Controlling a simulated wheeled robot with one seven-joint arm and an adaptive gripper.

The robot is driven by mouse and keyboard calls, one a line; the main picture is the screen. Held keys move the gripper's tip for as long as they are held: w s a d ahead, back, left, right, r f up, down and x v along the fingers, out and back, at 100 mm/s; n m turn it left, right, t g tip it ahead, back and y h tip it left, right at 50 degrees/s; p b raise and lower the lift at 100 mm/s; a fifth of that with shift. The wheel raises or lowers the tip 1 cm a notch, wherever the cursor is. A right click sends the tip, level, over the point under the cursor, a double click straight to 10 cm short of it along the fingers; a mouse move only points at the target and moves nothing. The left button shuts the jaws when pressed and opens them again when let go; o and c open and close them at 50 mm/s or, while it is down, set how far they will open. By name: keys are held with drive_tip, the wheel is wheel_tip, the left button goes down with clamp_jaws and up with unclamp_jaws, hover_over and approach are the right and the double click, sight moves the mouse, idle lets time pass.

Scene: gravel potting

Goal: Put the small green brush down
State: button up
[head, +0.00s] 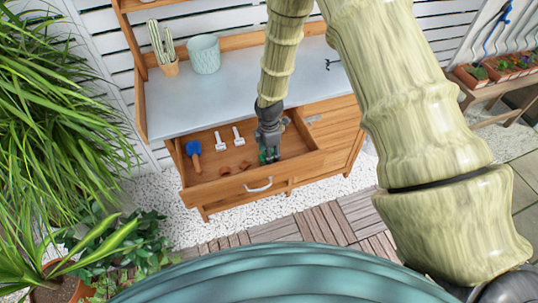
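My gripper (269,152) points down into the open wooden drawer (208,192) of the potting bench. A small patch of green, likely the small green brush (263,156), shows at the left of my fingertips, low in the right part of the drawer. My gripper hides most of it. I cannot tell whether the fingers are closed on it or whether it touches the drawer floor.
A blue-handled tool (194,150) and two white tools (239,136) lie in the drawer with small brown pieces (225,170). A cactus pot (170,67) and a pale blue pot (204,54) stand on the grey benchtop (200,100), which is mostly clear.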

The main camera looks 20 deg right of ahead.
wheel_tip(320, 180, up, 10)
drive_tip(key=b, duration=0.3)
drive_tip(key=shift+r, duration=0.25)
idle(0.6)
